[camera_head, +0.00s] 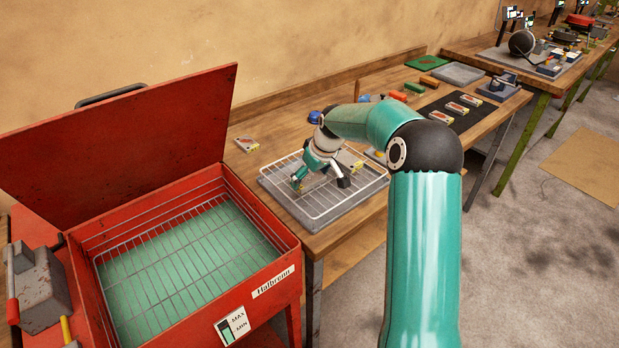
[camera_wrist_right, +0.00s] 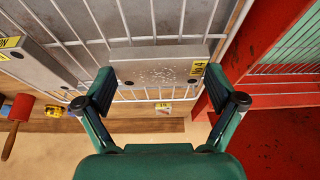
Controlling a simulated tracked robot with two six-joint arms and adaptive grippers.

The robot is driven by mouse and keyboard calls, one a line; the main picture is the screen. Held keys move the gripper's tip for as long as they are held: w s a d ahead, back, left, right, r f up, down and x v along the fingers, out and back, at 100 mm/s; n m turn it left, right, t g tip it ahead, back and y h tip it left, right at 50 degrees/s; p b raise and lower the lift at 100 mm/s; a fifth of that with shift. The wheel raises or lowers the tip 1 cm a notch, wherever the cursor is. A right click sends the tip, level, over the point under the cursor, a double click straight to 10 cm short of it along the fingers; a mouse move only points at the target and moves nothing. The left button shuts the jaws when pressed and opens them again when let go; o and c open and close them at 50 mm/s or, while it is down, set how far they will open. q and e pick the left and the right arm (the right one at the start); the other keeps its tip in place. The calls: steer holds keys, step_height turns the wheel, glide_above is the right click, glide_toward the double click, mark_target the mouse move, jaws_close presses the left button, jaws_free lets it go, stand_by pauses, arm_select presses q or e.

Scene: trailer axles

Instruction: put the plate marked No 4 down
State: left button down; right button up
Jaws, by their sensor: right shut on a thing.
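The plate marked No 4 (camera_wrist_right: 155,70) is a grey metal block with a yellow label at its right end in the right wrist view. My right gripper (camera_wrist_right: 158,90) is shut on it, one finger at each end. In the head view my right gripper (camera_head: 312,172) points down over a wire rack (camera_head: 352,197) on a grey tray; the held plate is mostly hidden there. The rack's wires (camera_wrist_right: 180,25) pass behind the plate; I cannot tell whether they touch. Another grey plate (camera_wrist_right: 40,68) lies left of it. My left gripper is not in view.
A red washer (camera_head: 275,265) with open lid and wire basket stands left of the bench. Several labelled plates lie on a black mat (camera_head: 478,117) to the right.

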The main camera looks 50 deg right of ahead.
steer(key=shift+f, duration=0.3)
steer(key=shift+f, duration=0.1)
steer(key=o, duration=1.4)
steer(key=b+v, duration=0.1)
steer(key=v, duration=1.1)
steer(key=shift+a, duration=0.15)
